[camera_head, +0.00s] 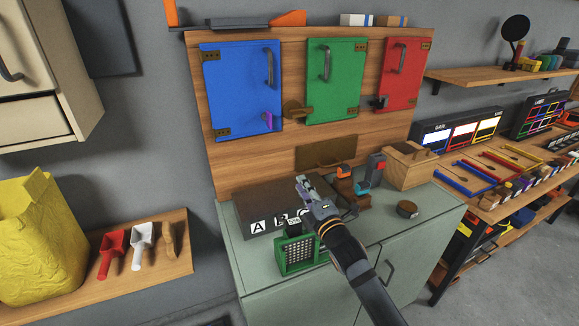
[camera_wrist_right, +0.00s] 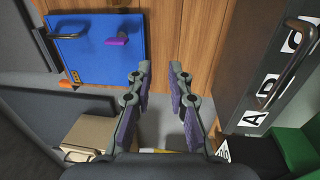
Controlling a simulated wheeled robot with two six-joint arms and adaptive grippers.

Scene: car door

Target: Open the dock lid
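The dock appears to be the dark brown box (camera_head: 262,202) on the grey-green cabinet, with white letter cards along its front. In the right wrist view its dark lettered face (camera_wrist_right: 262,75) is at the right, with a curved metal handle (camera_wrist_right: 292,65). The lid looks shut, though my right gripper partly covers the box in the head view. My right gripper (camera_head: 302,182) is above the box's right part. In the wrist view the gripper (camera_wrist_right: 161,70) has a clear gap between its fingers, holds nothing and is apart from the handle. My left gripper is not in view.
A green crate (camera_head: 296,256) stands in front of the box. A brown and orange tool (camera_head: 345,185), a wooden box (camera_head: 408,165) and a round dark tin (camera_head: 407,209) are to the right. Blue (camera_head: 238,90), green (camera_head: 333,80) and red (camera_head: 403,75) doors are on the panel behind.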

